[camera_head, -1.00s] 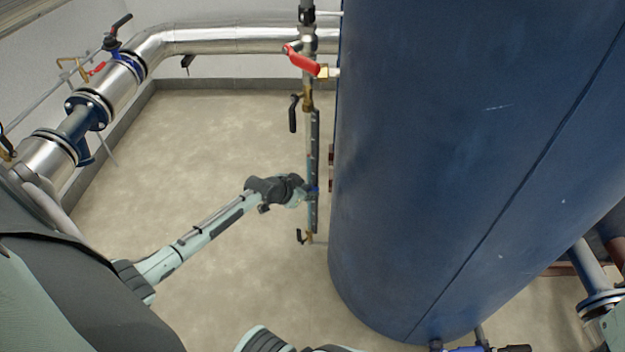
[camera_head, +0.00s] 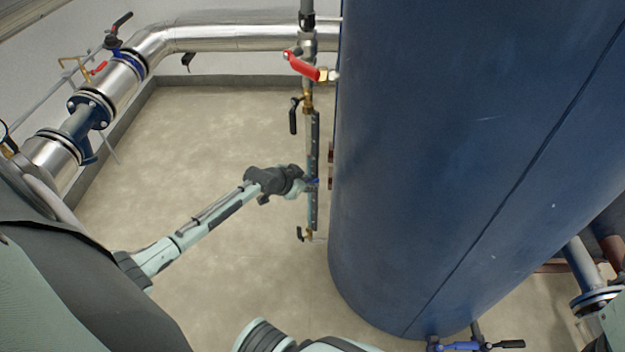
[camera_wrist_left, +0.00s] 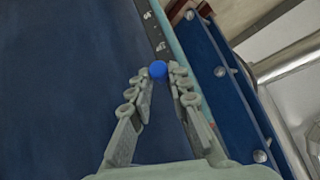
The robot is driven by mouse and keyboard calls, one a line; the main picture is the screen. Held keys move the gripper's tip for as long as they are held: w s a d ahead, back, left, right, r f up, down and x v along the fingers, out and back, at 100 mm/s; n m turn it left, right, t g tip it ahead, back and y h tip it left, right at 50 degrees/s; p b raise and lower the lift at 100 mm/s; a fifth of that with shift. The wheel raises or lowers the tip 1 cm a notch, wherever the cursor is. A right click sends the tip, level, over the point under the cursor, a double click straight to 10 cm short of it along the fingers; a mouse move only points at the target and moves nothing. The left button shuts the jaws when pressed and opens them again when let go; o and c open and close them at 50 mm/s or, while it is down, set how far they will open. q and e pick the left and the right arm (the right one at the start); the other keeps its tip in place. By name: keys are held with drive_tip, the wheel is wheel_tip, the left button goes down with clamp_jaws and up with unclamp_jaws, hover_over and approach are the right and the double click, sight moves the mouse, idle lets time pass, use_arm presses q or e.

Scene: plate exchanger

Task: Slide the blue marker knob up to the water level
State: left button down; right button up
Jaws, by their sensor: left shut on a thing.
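The blue marker knob (camera_wrist_left: 158,70) sits between the fingertips of my left gripper (camera_wrist_left: 160,76) in the left wrist view. The gripper is shut on it. In the head view the knob (camera_head: 315,181) is a small blue spot on the upright level gauge (camera_head: 315,140), about midway along its dark scale strip. My left gripper (camera_head: 305,184) reaches it from the left. In the wrist view, the dark scale (camera_wrist_left: 157,35) runs beside a teal-looking tube (camera_wrist_left: 172,35). I cannot clearly tell the water level. My right gripper is not in view.
The large blue tank (camera_head: 450,150) stands just right of the gauge. A red-handled valve (camera_head: 302,66) and a black lever (camera_head: 293,116) sit at the gauge's top, another small black lever (camera_head: 300,234) at its foot. Floor (camera_head: 190,150) left of the gauge is clear.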

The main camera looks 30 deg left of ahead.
sight(315, 165)
use_arm(q)
drive_tip(key=shift+a+r, duration=0.1)
drive_tip(key=shift+a, duration=0.05)
drive_tip(key=shift+r, duration=3.2)
drive_tip(key=shift+r, duration=0.3)
drive_tip(key=c, duration=1.3)
unclamp_jaws()
drive_tip(key=shift+c, duration=0.2)
drive_tip(key=v, duration=1.2)
